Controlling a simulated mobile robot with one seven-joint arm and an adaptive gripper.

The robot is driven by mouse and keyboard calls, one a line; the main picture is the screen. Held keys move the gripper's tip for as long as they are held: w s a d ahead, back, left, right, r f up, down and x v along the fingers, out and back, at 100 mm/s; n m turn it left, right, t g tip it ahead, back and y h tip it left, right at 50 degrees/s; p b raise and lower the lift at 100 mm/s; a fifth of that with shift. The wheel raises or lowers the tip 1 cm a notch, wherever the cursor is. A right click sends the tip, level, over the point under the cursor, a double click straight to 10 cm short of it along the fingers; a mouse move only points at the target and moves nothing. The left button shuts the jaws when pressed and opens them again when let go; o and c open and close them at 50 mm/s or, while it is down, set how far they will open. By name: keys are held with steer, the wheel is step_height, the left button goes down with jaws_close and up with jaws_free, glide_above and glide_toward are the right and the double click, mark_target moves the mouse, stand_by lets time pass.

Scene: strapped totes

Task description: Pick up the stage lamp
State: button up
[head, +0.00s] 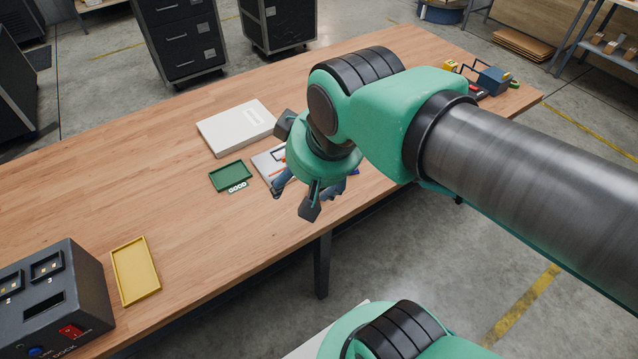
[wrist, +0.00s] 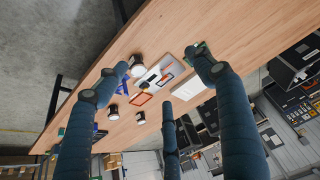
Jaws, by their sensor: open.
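I cannot pick out the stage lamp for certain. In the wrist view, small dark round things with pale tops stand on the table: one near the left fingertip (wrist: 137,62), one lower left (wrist: 112,113) and one near the middle finger (wrist: 140,117). One of these may be the lamp, but they are too small to tell. My gripper (head: 308,192) hangs over the table's near edge in the head view and hides what lies behind it.
The wooden table (head: 90,200) holds a white box (head: 236,127), a green tray (head: 231,175), a yellow tray (head: 136,271) and a dark dock box (head: 60,290). A grey panel (head: 266,161) lies partly behind my gripper. The table's left middle is clear. Black cases (head: 180,38) stand beyond it.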

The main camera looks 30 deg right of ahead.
steer(key=w+d+f+g+p, duration=0.35)
steer(key=w+d+p, duration=0.3)
steer(key=w, duration=0.55)
steer(key=w+d+f+g+p, duration=0.1)
steer(key=w+d+f+p, duration=0.1)
steer(key=f, duration=0.3)
steer(key=w+d+f+m+p, duration=0.1)
steer(key=w+d+f+p, duration=0.1)
steer(key=d+f, duration=0.3)
steer(key=shift+w+d+f+g+p, duration=0.25)
steer(key=shift+f+g+p, duration=0.15)
steer(key=shift+f, duration=0.2)
step_height(320, 180, down, 8)
steer(key=shift+r+b, duration=0.1)
steer(key=shift+b, duration=0.55)
steer(key=shift+f, duration=0.35)
